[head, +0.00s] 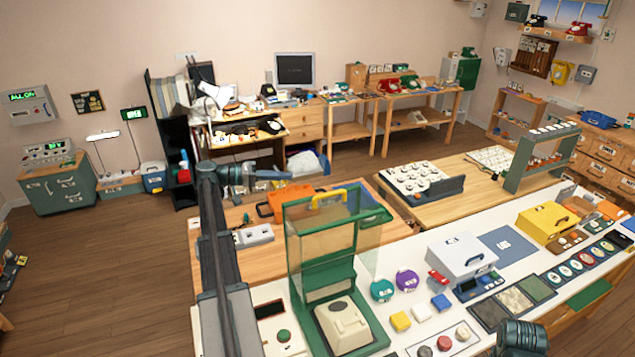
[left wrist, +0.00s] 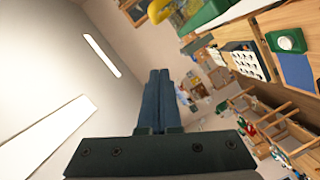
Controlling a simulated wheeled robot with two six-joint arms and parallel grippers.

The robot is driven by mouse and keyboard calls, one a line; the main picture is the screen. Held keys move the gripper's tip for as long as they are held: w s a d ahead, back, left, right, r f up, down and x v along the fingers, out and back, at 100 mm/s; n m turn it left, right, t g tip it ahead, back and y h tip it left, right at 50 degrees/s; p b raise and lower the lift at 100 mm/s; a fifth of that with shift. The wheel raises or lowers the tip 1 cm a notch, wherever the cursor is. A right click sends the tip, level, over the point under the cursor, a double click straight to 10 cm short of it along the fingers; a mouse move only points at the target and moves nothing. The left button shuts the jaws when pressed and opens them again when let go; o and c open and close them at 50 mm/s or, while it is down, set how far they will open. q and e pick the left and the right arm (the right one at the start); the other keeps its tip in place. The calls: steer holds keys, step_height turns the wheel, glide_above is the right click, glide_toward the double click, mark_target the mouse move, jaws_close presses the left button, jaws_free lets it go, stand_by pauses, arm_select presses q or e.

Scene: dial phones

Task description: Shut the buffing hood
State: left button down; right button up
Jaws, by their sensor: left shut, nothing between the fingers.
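The buffing hood (head: 322,243) is a green-framed booth with clear panels on the white bench. A yellow handle (head: 328,196) is at its top. The clear cover looks raised, and the front stands open around a cream block (head: 342,322) on a green base. My left gripper (head: 286,175) is shut and empty, above and left of the handle and apart from it. In the left wrist view its closed fingers (left wrist: 160,78) show, with part of a yellow handle (left wrist: 165,10) at the top edge. My right gripper is not in view.
An orange case (head: 284,200) lies on the wooden table behind the hood. Green and purple round pieces (head: 407,281), a white box (head: 462,256) and a yellow box (head: 547,222) stand to the right on the bench. Part of my right arm shows at bottom right.

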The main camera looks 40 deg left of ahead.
arm_select(q)
steer(key=b, duration=0.2)
glide_above(320, 201)
steer(key=w+a, duration=0.2)
steer(key=a, duration=0.1)
steer(key=shift+s+f, duration=0.2)
steer(key=shift+f, duration=0.4)
steer(key=shift+s+d+f+b, duration=0.3)
steer(key=shift+d+f, duration=0.1)
steer(key=shift+d, duration=0.1)
steer(key=shift+s+d+f+b, duration=0.15)
steer(key=shift+s+d+f, duration=0.2)
steer(key=shift+d, duration=0.1)
steer(key=shift+s+d+f, duration=0.2)
steer(key=shift+d, duration=0.3)
